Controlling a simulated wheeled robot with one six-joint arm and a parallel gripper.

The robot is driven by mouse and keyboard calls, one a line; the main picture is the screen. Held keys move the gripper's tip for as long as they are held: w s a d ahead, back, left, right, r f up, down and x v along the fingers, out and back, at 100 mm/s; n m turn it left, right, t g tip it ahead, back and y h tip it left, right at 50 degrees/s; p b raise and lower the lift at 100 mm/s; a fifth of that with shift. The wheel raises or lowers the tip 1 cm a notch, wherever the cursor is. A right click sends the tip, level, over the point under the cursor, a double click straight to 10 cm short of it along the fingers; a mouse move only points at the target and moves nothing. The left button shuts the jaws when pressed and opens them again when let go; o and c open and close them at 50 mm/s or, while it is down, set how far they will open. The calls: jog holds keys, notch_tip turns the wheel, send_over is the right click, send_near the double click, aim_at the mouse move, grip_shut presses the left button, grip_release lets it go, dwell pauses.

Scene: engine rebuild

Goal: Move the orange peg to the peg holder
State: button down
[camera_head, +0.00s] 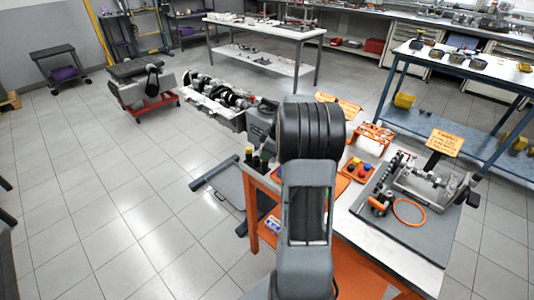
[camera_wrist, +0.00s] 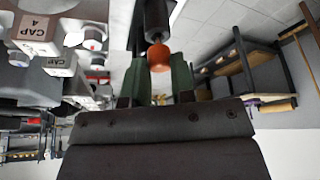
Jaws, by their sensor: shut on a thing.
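The orange peg (camera_wrist: 159,56) shows in the wrist view between the two green fingers of my gripper (camera_wrist: 158,72), which is shut on it. A dark cylinder (camera_wrist: 156,20) lines up with the orange part; I cannot tell whether it is part of the peg. In the head view my arm hides the gripper and the peg. A small orange tray with coloured round pieces (camera_head: 357,171) sits on the bench right of my arm, and an orange rack (camera_head: 374,136) stands behind it. I cannot tell which of these is the peg holder.
A grey board with a metal engine fixture (camera_head: 425,180) and an orange ring (camera_head: 409,211) takes up the bench's right side. Dark bottles with coloured caps (camera_head: 255,160) stand at its left edge. A crankshaft block (camera_head: 217,97) lies beyond.

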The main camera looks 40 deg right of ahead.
jog(key=shift+f+b, duration=0.75)
jog(key=shift+f, duration=0.05)
jog(key=c, duration=1.2)
grip_release()
jog(key=shift+r, duration=0.35)
jog(key=shift+r+p, duration=0.6)
jog(key=shift+r, duration=0.5)
jog(key=shift+r, duration=0.1)
jog(key=shift+o, duration=0.4)
jog(key=o, duration=0.5)
